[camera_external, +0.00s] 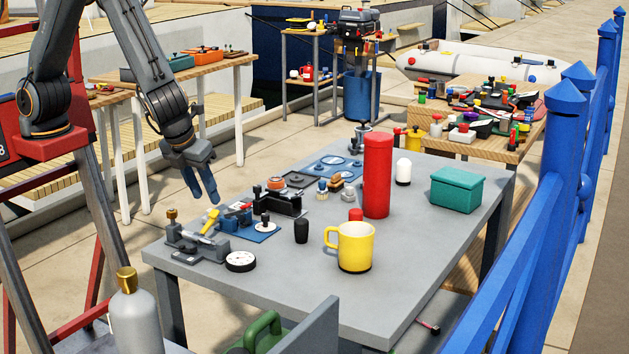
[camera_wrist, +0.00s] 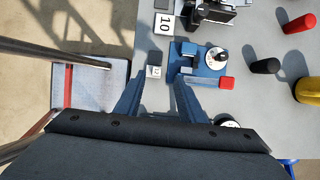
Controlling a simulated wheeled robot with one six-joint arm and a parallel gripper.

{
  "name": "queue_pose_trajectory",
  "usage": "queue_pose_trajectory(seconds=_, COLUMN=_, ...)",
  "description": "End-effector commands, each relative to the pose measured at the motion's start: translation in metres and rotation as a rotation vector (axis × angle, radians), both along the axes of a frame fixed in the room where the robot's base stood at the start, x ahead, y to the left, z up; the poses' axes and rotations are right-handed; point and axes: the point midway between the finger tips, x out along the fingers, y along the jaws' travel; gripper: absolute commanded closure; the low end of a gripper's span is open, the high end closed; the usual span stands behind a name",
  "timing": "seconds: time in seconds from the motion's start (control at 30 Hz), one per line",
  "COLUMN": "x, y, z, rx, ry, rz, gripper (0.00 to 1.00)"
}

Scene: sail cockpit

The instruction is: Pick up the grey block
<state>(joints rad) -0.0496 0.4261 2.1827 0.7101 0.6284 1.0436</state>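A small grey block (camera_wrist: 154,58) with a pale, marked face lies near the table's edge in the wrist view, left of a blue fixture (camera_wrist: 187,70). My gripper (camera_wrist: 157,78) is open and empty, its two blue fingers apart. In the wrist picture the block appears between and slightly beyond the fingertips; I see no contact. In the external view my gripper (camera_external: 203,200) points down above the left end of the grey table (camera_external: 310,290), with a clear gap over the tools. I cannot single out the grey block there among the clustered parts.
A white dial (camera_external: 240,261), a black cylinder (camera_external: 301,230), a yellow mug (camera_external: 356,247) and a tall red cylinder (camera_external: 377,175) stand to the right. A green box (camera_external: 457,188) is farther back. A black device (camera_wrist: 212,10) lies beyond the fixture. The front right tabletop is clear.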

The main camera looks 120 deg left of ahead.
Motion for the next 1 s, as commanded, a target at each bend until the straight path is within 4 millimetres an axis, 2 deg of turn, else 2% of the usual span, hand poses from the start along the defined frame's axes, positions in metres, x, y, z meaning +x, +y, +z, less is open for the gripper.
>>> queue_pose_trajectory(seconds=0.4, x=-0.006, y=0.016, z=-0.045, rx=-0.002, ry=0.001, rz=0.004, gripper=0.64)
queue_pose_trajectory(seconds=0.7, x=-0.006, y=0.018, z=-0.049, rx=-0.002, ry=-0.002, rz=0.002, gripper=0.64)
queue_pose_trajectory(seconds=0.77, x=-0.005, y=0.018, z=-0.049, rx=-0.002, ry=-0.002, rz=0.003, gripper=0.71)
queue_pose_trajectory(seconds=0.93, x=-0.006, y=0.018, z=-0.049, rx=-0.002, ry=-0.001, rz=0.004, gripper=0.99)
queue_pose_trajectory(seconds=1.0, x=-0.006, y=0.018, z=-0.049, rx=-0.002, ry=-0.001, rz=0.004, gripper=1.00)
